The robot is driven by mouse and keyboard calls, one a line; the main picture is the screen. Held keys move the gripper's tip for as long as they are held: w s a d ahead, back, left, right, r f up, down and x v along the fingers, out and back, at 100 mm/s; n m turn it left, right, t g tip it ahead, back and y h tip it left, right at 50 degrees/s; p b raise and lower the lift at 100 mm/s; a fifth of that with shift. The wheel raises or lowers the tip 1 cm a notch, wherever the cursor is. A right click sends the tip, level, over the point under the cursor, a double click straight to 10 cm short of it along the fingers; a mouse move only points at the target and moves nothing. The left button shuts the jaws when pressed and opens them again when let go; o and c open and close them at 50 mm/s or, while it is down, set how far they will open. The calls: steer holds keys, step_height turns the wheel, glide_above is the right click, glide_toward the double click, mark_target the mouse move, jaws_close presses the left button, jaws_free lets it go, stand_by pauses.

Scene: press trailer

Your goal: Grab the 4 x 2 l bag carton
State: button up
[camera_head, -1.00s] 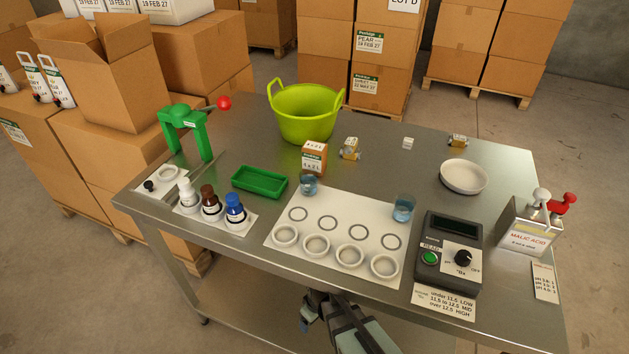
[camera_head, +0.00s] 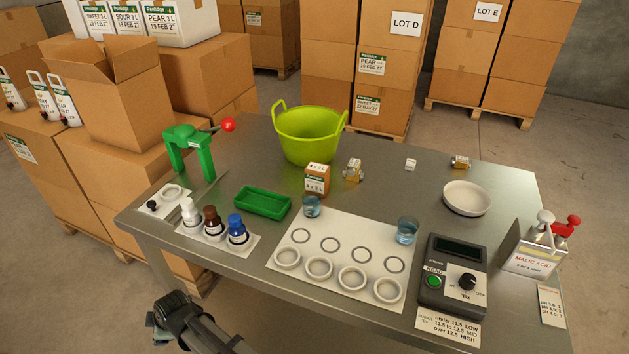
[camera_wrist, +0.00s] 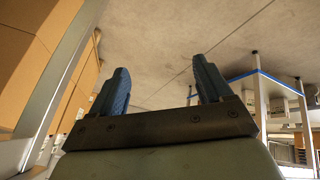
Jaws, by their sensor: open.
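The small brown bag carton (camera_head: 317,180) with a white label, which seems to read 4 x 2 L, stands upright on the steel table (camera_head: 400,170), just in front of the green tub (camera_head: 309,138). My arm is at the lower left of the head view, off the table's front edge and well apart from the carton. In the wrist view my gripper (camera_wrist: 162,85) is open, with two blue fingers apart and nothing between them. That view shows floor and boxes, not the carton.
A glass (camera_head: 311,206) stands close in front of the carton, and a small brass-coloured fitting (camera_head: 353,170) is to its right. A green tray (camera_head: 263,202), bottles (camera_head: 212,220), a white mat with rings (camera_head: 330,225) and a meter (camera_head: 452,275) crowd the front. The back right is freer.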

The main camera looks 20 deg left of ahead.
steer(key=s+a+r+n+y, duration=0.1)
steer(key=a+r+n, duration=0.25)
steer(key=r, duration=0.35)
steer(key=s+a+r+n+y, duration=0.2)
steer(key=a+r, duration=0.2)
steer(key=r, duration=0.4)
steer(key=w+d+r+n, duration=0.2)
steer(key=w+r, duration=0.6)
steer(key=r, duration=0.3)
steer(key=w+d+r+m+g, duration=0.1)
steer(key=w+d+r, duration=0.4)
steer(key=w+d, duration=0.4)
steer(key=w+d+r+m+g, duration=0.1)
steer(key=w+d+r+m, duration=0.1)
steer(key=w+d+r, duration=0.65)
steer(key=w+d+r+m+g, duration=0.1)
steer(key=w+d, duration=0.5)
steer(key=d, duration=0.6)
steer(key=m+t+h, duration=0.3)
steer(key=m+h, duration=0.2)
steer(key=m, duration=0.5)
glide_toward(315, 178)
steer(key=w, duration=0.3)
steer(key=x, duration=1.2)
steer(key=shift+s+a, duration=0.1)
steer(key=shift+s, duration=0.25)
